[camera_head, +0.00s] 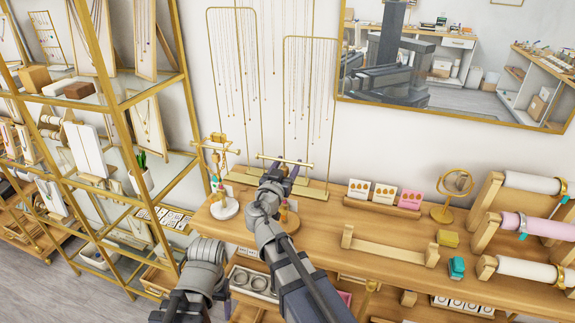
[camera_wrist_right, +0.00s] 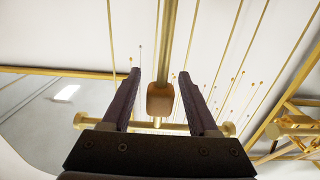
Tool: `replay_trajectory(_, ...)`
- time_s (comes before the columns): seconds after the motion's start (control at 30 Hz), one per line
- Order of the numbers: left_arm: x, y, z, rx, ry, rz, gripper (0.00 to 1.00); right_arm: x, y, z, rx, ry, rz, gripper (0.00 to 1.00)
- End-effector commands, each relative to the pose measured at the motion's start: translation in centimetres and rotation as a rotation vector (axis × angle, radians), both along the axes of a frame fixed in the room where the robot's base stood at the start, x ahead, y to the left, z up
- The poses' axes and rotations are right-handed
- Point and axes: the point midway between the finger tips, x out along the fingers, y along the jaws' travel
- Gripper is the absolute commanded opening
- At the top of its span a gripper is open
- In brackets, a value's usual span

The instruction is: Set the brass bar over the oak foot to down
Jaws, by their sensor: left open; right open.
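The brass bar (camera_head: 297,161) lies level across the top of its stand in the head view. A round wooden foot (camera_head: 291,224) shows below it, partly hidden by my right arm. My right gripper (camera_head: 276,173) is at the stand, just under the bar. In the right wrist view its two dark jaws (camera_wrist_right: 160,88) are open. A brass post (camera_wrist_right: 168,45) and a small wooden block (camera_wrist_right: 160,100) show between them, with gaps on both sides. The bar's round end (camera_wrist_right: 228,129) shows behind the gripper. My left arm is low in the head view; its jaws are not visible.
A similar brass T-stand on a white round foot (camera_head: 225,209) stands close to the left. Necklace racks (camera_head: 284,95) stand behind. Earring cards (camera_head: 384,195), a round mirror (camera_head: 455,184) and bracelet rolls (camera_head: 528,222) lie right. A glass shelf unit (camera_head: 120,150) stands left.

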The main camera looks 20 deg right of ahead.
Motion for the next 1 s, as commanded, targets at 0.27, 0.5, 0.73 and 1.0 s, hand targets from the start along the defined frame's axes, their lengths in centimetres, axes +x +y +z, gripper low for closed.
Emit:
replay_trajectory(0.27,0.00,0.00,0.00,0.000,0.000,0.000,0.78,-0.01,-0.01,0.00,0.000,0.000,0.000,0.53)
replay_trajectory(0.5,0.00,0.00,0.00,0.000,0.000,0.000,0.78,-0.01,0.00,0.00,0.000,0.000,0.000,0.26)
replay_trajectory(0.73,0.00,0.00,0.00,0.000,0.000,0.000,0.78,-0.03,-0.01,0.00,0.000,0.000,0.000,0.00)
replay_trajectory(1.0,0.00,0.00,0.00,0.000,0.000,0.000,0.78,-0.03,-0.01,0.00,0.000,0.000,0.000,0.00)
